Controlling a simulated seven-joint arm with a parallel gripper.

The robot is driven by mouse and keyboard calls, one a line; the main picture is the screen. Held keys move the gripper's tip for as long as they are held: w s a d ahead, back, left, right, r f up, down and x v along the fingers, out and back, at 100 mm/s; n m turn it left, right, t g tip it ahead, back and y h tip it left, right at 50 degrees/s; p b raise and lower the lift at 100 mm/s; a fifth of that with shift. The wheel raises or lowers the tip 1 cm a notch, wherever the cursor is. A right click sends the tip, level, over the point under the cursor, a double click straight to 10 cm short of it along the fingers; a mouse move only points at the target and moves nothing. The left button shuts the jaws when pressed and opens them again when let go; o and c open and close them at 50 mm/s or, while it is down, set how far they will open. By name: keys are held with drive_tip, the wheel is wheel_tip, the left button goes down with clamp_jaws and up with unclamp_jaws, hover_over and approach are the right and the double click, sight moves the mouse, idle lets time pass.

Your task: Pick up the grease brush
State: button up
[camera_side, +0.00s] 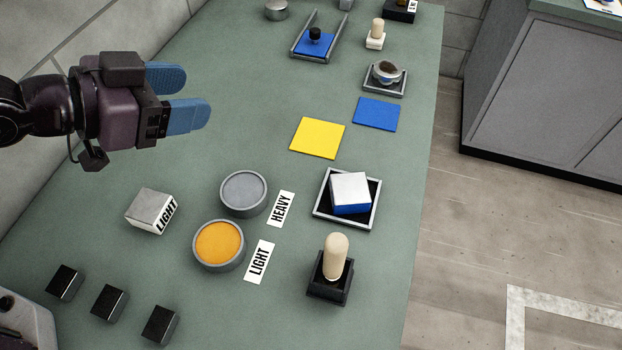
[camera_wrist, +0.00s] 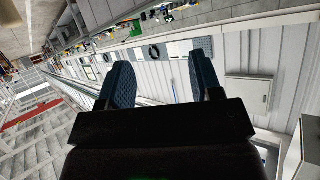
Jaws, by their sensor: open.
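The grease brush (camera_side: 336,252) appears to be the upright, pale, round-topped handle standing in a black square holder (camera_side: 328,289) at the front right of the green table in the side view. Its lower end is hidden in the holder. My gripper (camera_side: 196,95) is at the upper left, raised above the table, its two blue fingers apart and empty. It is well away from the brush. The wrist view shows both fingers (camera_wrist: 160,75) spread with nothing between them; no brush shows there, only the room.
A grey dish (camera_side: 243,192) by a HEAVY label and an orange-filled dish (camera_side: 219,243) by a LIGHT label stand left of the brush. A tray (camera_side: 318,211) holds a white-and-blue block. A LIGHT block (camera_side: 149,211) and several black blocks (camera_side: 109,303) sit left.

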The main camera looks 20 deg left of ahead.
drive_tip(key=s+d+f+m+h, duration=0.2)
drive_tip(key=s+d+f+h, duration=0.2)
drive_tip(key=s+d+f, duration=0.35)
drive_tip(key=m+h, duration=0.1)
drive_tip(key=h, duration=0.3)
approach(333, 265)
drive_tip(key=w+r+x, duration=0.1)
drive_tip(key=x, duration=1.1)
drive_tip(key=shift+w+r, duration=0.2)
drive_tip(key=c, duration=1)
